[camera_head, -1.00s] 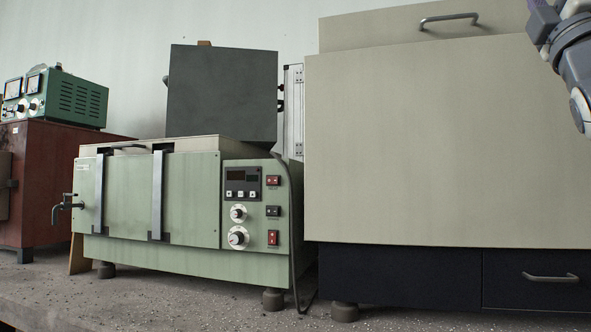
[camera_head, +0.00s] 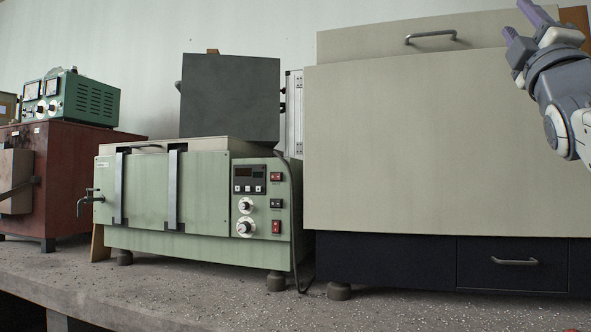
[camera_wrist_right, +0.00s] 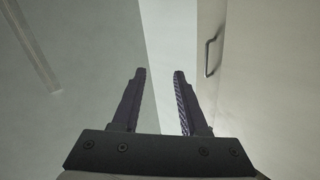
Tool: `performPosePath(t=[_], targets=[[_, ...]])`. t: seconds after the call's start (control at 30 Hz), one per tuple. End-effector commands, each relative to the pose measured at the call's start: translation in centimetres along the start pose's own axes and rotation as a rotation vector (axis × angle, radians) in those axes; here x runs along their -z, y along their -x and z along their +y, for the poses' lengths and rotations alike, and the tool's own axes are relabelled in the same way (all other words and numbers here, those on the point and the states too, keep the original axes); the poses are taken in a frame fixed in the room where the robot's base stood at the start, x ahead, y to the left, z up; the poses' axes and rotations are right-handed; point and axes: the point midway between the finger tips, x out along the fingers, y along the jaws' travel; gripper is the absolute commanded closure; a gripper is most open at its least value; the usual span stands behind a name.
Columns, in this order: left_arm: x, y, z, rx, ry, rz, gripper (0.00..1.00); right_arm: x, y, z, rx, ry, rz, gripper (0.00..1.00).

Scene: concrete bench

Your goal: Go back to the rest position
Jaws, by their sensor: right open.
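My right gripper (camera_head: 521,24) is at the upper right of the head view, in front of the upper right part of the large beige cabinet. Its purple fingers point up and to the left. In the right wrist view, the right gripper (camera_wrist_right: 160,75) is open, with its two fingers apart and nothing between them. A metal handle (camera_wrist_right: 212,55) shows beyond the right finger in that view. My left gripper is in none of the views.
The beige cabinet (camera_head: 400,150) with a top handle (camera_head: 431,36) and a dark drawer (camera_head: 513,275) fills the right. A green bath unit (camera_head: 200,205) with a raised dark lid (camera_head: 230,97) stands mid-left. A green meter box (camera_head: 85,98) sits on a red cabinet (camera_head: 90,165). The front bench strip (camera_head: 190,300) is clear.

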Motion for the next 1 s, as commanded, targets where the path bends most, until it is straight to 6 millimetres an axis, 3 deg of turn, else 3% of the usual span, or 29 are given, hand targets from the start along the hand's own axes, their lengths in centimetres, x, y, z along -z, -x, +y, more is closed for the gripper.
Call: performPosePath(t=[0.27,0.37,0.47,0.6,0.7,0.83,1.0], targets=[[0.0,0.9,0.1,0.000,0.000,0.000,0.50,1.8,1.7,-8.9,0.252,-0.248,-0.062,0.56],[0.1,1.4,0.1,0.000,0.000,0.000,0.50,3.5,3.4,-13.2,0.386,-0.361,-0.094,0.56],[0.1,1.9,0.1,0.000,0.000,0.000,0.50,6.1,6.6,-18.5,0.567,-0.495,-0.139,0.56],[0.1,2.8,0.2,0.000,0.000,0.000,0.50,11.0,13.4,-25.4,0.861,-0.668,-0.219,0.56],[0.2,3.3,0.2,0.000,0.000,0.000,0.50,14.6,19.4,-28.9,1.075,-0.753,-0.271,0.56],[0.2,4.0,0.3,0.000,0.000,0.000,0.50,18.5,28.1,-31.6,1.343,-0.810,-0.372,0.56],[0.2,4.9,0.4,0.000,0.000,0.000,0.50,22.4,40.6,-31.9,1.699,-0.805,-0.512,0.56]])
